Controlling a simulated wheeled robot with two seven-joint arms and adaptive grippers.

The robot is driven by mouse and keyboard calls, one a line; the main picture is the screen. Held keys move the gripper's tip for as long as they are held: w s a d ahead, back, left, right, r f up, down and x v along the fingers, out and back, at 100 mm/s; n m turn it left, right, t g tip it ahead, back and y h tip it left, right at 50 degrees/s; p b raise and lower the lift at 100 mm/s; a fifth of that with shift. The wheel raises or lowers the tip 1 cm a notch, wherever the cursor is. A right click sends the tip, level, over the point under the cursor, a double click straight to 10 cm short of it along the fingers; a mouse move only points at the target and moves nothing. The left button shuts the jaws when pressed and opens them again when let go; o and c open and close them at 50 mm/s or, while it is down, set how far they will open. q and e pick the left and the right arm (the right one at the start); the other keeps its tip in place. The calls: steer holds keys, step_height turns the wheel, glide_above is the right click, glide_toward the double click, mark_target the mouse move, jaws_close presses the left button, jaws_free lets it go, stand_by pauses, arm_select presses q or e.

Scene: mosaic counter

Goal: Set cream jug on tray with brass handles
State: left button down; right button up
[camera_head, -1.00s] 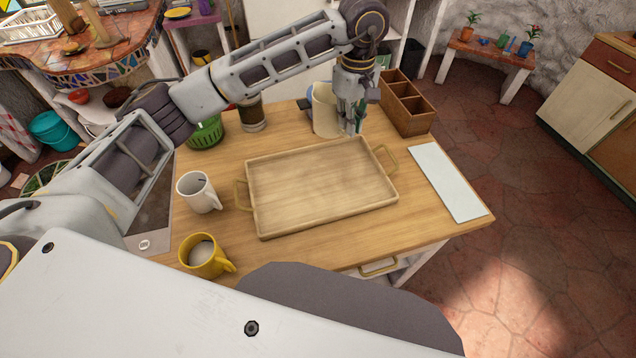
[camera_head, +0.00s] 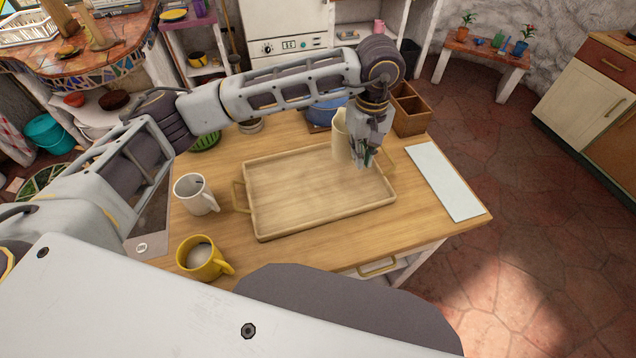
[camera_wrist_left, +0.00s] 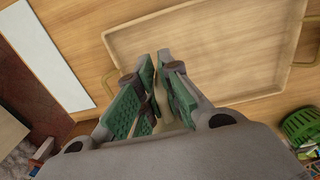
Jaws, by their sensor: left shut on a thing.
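The cream jug (camera_head: 341,137) is at the far right part of the tray in the head view, partly hidden behind my left gripper (camera_head: 363,160). My left gripper is shut on the jug. In the wrist view, its green-padded fingers (camera_wrist_left: 160,62) are close together with a little cream surface between them. The wooden tray (camera_head: 262,231) lies flat and empty on the counter, with a brass handle (camera_head: 239,197) at its left end and another at its right. Whether the jug touches the tray cannot be told. My right gripper is not in view.
A white mug (camera_head: 196,194) and a yellow mug (camera_head: 203,258) stand left of the tray. A wooden divided box (camera_head: 411,113) and a blue pot (camera_head: 322,111) are behind it. A pale flat board (camera_head: 446,181) lies at right. A green basket (camera_head: 205,138) is back left.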

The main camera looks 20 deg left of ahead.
arm_select(q)
steer(key=shift+f, duration=0.1)
steer(key=shift+f+p, duration=0.7)
steer(key=shift+f, duration=2.3)
steer(key=shift+f+p, duration=0.45)
steer(key=shift+f, duration=1.4)
steer(key=shift+f, duration=0.15)
steer(key=c, duration=1.6)
jaws_free()
steer(key=shift+o, duration=0.2)
